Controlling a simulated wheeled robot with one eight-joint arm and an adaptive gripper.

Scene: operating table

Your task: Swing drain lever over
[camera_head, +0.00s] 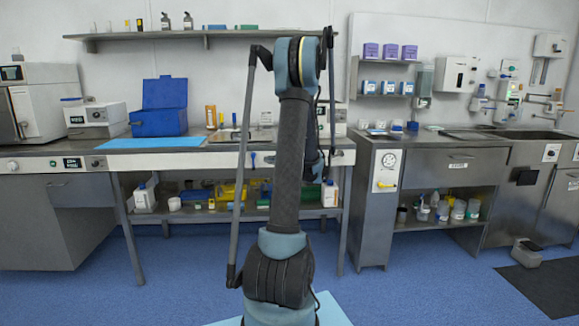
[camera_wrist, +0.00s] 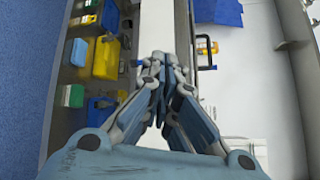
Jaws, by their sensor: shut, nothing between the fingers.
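A yellow lever (camera_head: 387,185) sits low on a white panel with a round dial (camera_head: 389,160), on the front of the grey cabinet right of the arm. I cannot tell for sure that it is the drain lever; no readable label marks it. A small blue handle (camera_head: 253,159) also shows on the front of the middle bench. In the wrist view, my gripper (camera_wrist: 158,62) is shut and empty, in front of the white bench front. The yellow lever does not show clearly there. In the head view my arm hides most of the gripper.
The middle bench (camera_head: 170,161) carries a blue box (camera_head: 160,107); its lower shelf holds bottles and bins. A sink (camera_head: 520,141) is at the right. Blue floor before the benches is mostly clear.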

